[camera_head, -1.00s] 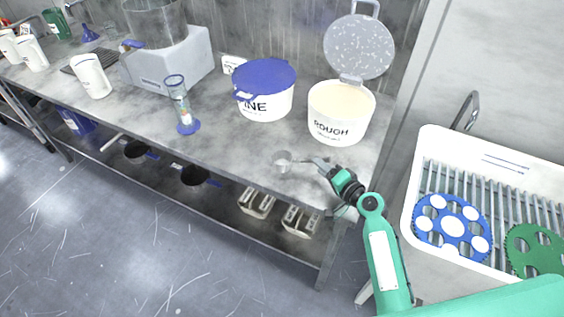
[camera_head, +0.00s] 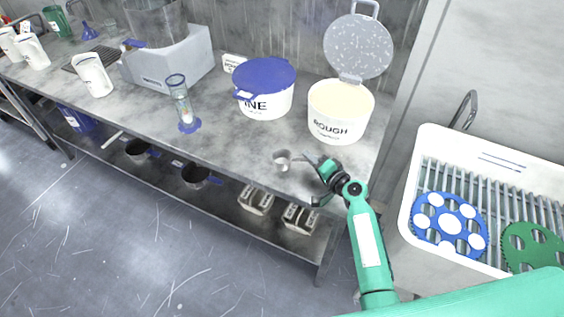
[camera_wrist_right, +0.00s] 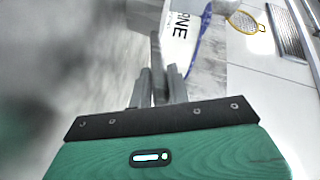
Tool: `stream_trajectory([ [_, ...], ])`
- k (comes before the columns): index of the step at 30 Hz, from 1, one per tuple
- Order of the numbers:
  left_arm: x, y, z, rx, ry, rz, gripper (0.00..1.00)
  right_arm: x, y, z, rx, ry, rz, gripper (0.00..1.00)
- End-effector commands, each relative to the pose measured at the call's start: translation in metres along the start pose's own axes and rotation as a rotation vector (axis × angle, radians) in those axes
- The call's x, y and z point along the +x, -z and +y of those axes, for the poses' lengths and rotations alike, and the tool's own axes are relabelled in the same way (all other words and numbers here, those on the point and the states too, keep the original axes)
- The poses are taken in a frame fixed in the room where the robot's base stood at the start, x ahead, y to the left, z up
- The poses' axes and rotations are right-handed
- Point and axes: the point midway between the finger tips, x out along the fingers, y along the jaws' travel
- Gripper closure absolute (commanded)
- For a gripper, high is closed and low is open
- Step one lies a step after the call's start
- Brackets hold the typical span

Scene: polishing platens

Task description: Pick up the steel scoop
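The steel scoop (camera_head: 282,160) is a small grey metal cup with a thin handle pointing right, near the bench's front edge in the head view. My right gripper (camera_head: 313,162) reaches in from the right at its handle. In the right wrist view the gripper's grey fingers (camera_wrist_right: 157,88) are close together, with the thin scoop handle (camera_wrist_right: 156,50) between them, and they look shut on it. The scoop's cup cannot be made out there. The head view does not clearly show whether the scoop touches the bench. My left gripper is not in view.
The open white ROUGH tub (camera_head: 338,127) and blue-lidded tub (camera_head: 264,105) stand behind the scoop. A glass cylinder (camera_head: 181,100) on a blue base stands to the left. A white sink (camera_head: 408,195) with a blue carrier disc (camera_head: 450,224) is at the right. The bench (camera_head: 232,146) left of the scoop is clear.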

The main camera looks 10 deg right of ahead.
Motion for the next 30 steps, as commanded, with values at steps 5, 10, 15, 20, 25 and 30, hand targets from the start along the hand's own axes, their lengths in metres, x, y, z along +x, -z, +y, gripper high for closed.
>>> stream_trajectory([
  [5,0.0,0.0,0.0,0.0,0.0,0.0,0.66,0.0,0.0,0.0,0.0,0.0,0.0,1.0],
  [10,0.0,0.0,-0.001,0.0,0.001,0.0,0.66,0.0,0.001,-0.002,0.0,0.001,0.0,1.0],
  [15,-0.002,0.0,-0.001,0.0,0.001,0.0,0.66,-0.002,0.006,-0.014,-0.003,0.003,0.0,1.0],
  [20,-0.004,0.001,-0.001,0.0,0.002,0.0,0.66,-0.007,0.018,-0.044,-0.005,0.005,0.002,1.0],
  [25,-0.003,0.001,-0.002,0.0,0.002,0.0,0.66,-0.014,0.036,-0.092,-0.006,0.006,0.003,1.0],
  [30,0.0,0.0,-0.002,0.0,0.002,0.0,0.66,-0.022,0.053,-0.135,-0.004,0.005,0.004,1.0],
])
